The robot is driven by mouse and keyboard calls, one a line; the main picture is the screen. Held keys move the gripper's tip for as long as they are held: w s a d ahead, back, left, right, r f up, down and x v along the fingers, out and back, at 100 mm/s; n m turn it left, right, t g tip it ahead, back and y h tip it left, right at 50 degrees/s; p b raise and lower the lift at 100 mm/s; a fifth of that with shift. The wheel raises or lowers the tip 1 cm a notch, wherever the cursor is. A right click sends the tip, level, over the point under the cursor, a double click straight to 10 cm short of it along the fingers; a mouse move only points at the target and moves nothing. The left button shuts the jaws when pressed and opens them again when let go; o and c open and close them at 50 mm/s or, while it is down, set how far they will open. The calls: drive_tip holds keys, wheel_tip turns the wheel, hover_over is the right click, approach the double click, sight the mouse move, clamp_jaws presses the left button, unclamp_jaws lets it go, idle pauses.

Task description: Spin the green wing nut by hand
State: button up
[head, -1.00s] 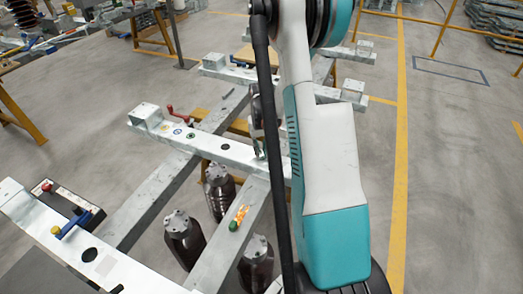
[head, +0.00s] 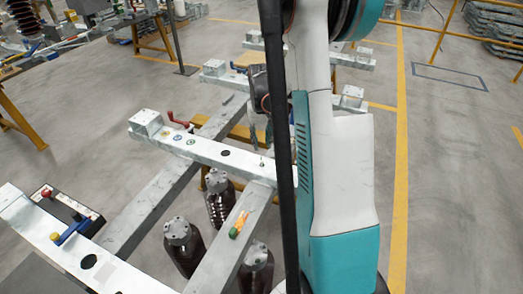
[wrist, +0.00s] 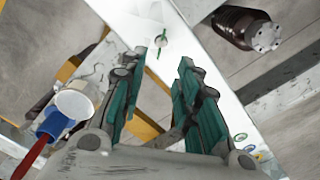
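The green wing nut (wrist: 163,28) shows in the wrist view as thin green wings around a pale round stud end on the white beam (wrist: 215,65). In the head view my gripper is partly hidden by my arm, above the beam.
An orange-and-green tool (head: 238,224) lies on the nearer rail. Dark ribbed insulators (head: 183,245) stand below. A control box with red and yellow buttons (head: 68,210) is at left. Open floor lies at right.

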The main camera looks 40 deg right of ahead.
wheel_tip(320, 180, up, 4)
drive_tip(key=shift+f, duration=0.2)
idle(0.5)
